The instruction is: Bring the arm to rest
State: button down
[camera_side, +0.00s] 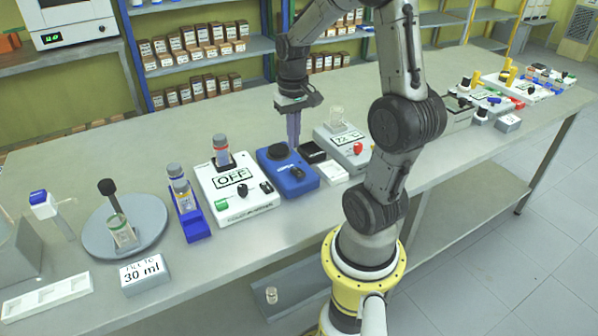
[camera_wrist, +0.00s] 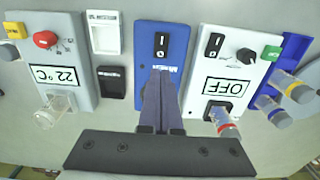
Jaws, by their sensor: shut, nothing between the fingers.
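My gripper (camera_side: 293,143) hangs from the arm with its fingers pointing down, over or just behind the blue device (camera_side: 297,186) with a round black top. The fingers are shut together and hold nothing. In the wrist view the gripper (camera_wrist: 161,76) is in front of the blue device (camera_wrist: 175,30) and hides part of it. I cannot tell the exact height of the fingertips above it.
A white device reading OFF (camera_side: 240,206) holds a vial. A 22 °C device (camera_side: 352,158) holds a glass vessel. A blue rack (camera_side: 194,224) holds vials. A round grey plate (camera_side: 151,212) and a 30 ml sign (camera_side: 145,274) stand left. Shelves (camera_side: 195,62) stand behind.

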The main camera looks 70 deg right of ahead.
jog(key=shift+r, duration=0.45)
jog(key=w+a+r+n+t+h, duration=0.1)
jog(key=a+r+n+t, duration=0.1)
jog(key=a+r+n, duration=0.3)
jog(key=w+a+r+t, duration=0.1)
jog(key=w+a+r, duration=0.15)
jog(key=a, duration=0.55)
jog(key=s+a+r+n+t+y, duration=0.1)
jog(key=s+a+n+t, duration=0.1)
jog(key=s+a+n, duration=0.2)
jog(key=shift+s+a+t, duration=0.3)
jog(key=shift+s+a, duration=1.3)
jog(key=shift+s, duration=0.4)
